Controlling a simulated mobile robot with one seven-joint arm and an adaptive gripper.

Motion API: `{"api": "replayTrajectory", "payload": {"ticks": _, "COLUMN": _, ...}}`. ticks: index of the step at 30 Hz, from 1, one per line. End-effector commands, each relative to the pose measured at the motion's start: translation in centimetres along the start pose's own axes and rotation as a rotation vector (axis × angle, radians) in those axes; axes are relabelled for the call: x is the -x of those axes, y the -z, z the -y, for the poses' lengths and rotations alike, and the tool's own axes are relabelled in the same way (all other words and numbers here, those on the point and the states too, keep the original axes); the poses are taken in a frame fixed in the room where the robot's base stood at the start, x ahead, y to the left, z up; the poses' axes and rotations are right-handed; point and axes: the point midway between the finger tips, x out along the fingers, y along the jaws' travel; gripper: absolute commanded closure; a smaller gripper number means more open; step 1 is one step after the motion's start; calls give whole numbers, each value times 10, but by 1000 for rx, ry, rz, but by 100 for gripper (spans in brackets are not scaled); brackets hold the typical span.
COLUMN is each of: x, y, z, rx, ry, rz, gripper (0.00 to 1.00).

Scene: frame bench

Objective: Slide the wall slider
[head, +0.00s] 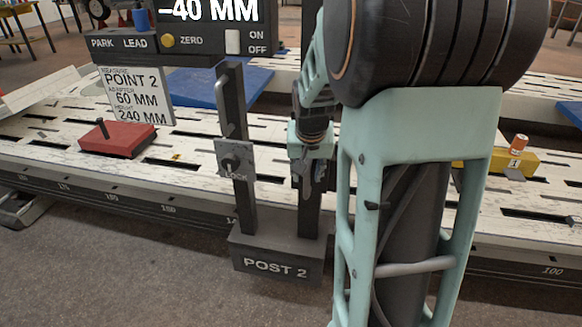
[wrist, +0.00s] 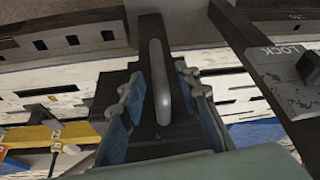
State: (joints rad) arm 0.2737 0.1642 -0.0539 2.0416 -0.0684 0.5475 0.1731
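A dark base marked POST 2 (head: 275,266) carries two dark uprights at the bench edge. The left upright (head: 246,195) bears a grey LOCK plate (head: 235,160) with a knob and a grey bar handle (head: 219,95) above it. In the wrist view the LOCK plate (wrist: 296,80) is at the right. Another silver bar handle (wrist: 159,85) on a dark upright lies between the two blue-padded fingers of my gripper (wrist: 163,105). The fingers stand apart with gaps on both sides of the handle. In the head view my gripper (head: 312,172) is at the right upright, partly hidden. No part is labelled wall slider.
A display (head: 210,15) reads -40 MM. A sign (head: 138,95) says point 2, 60 MM, height 240 MM. A red block (head: 117,139) and a yellow block (head: 515,161) sit on the slotted white bench (head: 60,150). Blue panels lie behind the uprights.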

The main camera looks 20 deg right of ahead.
Motion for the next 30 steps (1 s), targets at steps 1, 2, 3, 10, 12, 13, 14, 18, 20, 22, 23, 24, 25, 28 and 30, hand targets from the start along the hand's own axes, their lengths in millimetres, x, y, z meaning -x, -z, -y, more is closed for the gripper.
{"api": "replayTrajectory", "payload": {"ticks": 1, "x": -6, "y": -1, "z": 0, "rx": 0, "ry": 0, "rz": 1, "gripper": 70}}
{"api": "replayTrajectory", "payload": {"ticks": 2, "x": -8, "y": 0, "z": 0, "rx": 0, "ry": 0, "rz": 0, "gripper": 70}}
{"api": "replayTrajectory", "payload": {"ticks": 3, "x": -10, "y": 0, "z": 0, "rx": 0, "ry": 0, "rz": 0, "gripper": 70}}
{"api": "replayTrajectory", "payload": {"ticks": 10, "x": -12, "y": 0, "z": 0, "rx": 0, "ry": 0, "rz": -1, "gripper": 70}}
{"api": "replayTrajectory", "payload": {"ticks": 12, "x": -12, "y": 0, "z": 0, "rx": 0, "ry": 0, "rz": -1, "gripper": 70}}
{"api": "replayTrajectory", "payload": {"ticks": 13, "x": -12, "y": 0, "z": 0, "rx": 0, "ry": 0, "rz": -1, "gripper": 70}}
{"api": "replayTrajectory", "payload": {"ticks": 14, "x": -12, "y": 0, "z": 0, "rx": 0, "ry": 0, "rz": -1, "gripper": 73}}
{"api": "replayTrajectory", "payload": {"ticks": 18, "x": -12, "y": 0, "z": 0, "rx": 0, "ry": 0, "rz": -1, "gripper": 88}}
{"api": "replayTrajectory", "payload": {"ticks": 20, "x": -12, "y": 0, "z": 0, "rx": 0, "ry": 0, "rz": -1, "gripper": 95}}
{"api": "replayTrajectory", "payload": {"ticks": 22, "x": -12, "y": 0, "z": 0, "rx": 0, "ry": 0, "rz": -1, "gripper": 100}}
{"api": "replayTrajectory", "payload": {"ticks": 23, "x": -12, "y": 0, "z": 0, "rx": 0, "ry": 0, "rz": -1, "gripper": 100}}
{"api": "replayTrajectory", "payload": {"ticks": 24, "x": -12, "y": 0, "z": 0, "rx": 0, "ry": 0, "rz": -1, "gripper": 100}}
{"api": "replayTrajectory", "payload": {"ticks": 25, "x": -12, "y": 0, "z": 0, "rx": 0, "ry": 0, "rz": -1, "gripper": 100}}
{"api": "replayTrajectory", "payload": {"ticks": 28, "x": -12, "y": 0, "z": 0, "rx": 0, "ry": 0, "rz": -1, "gripper": 100}}
{"api": "replayTrajectory", "payload": {"ticks": 30, "x": -12, "y": 0, "z": 0, "rx": 0, "ry": 0, "rz": -1, "gripper": 100}}
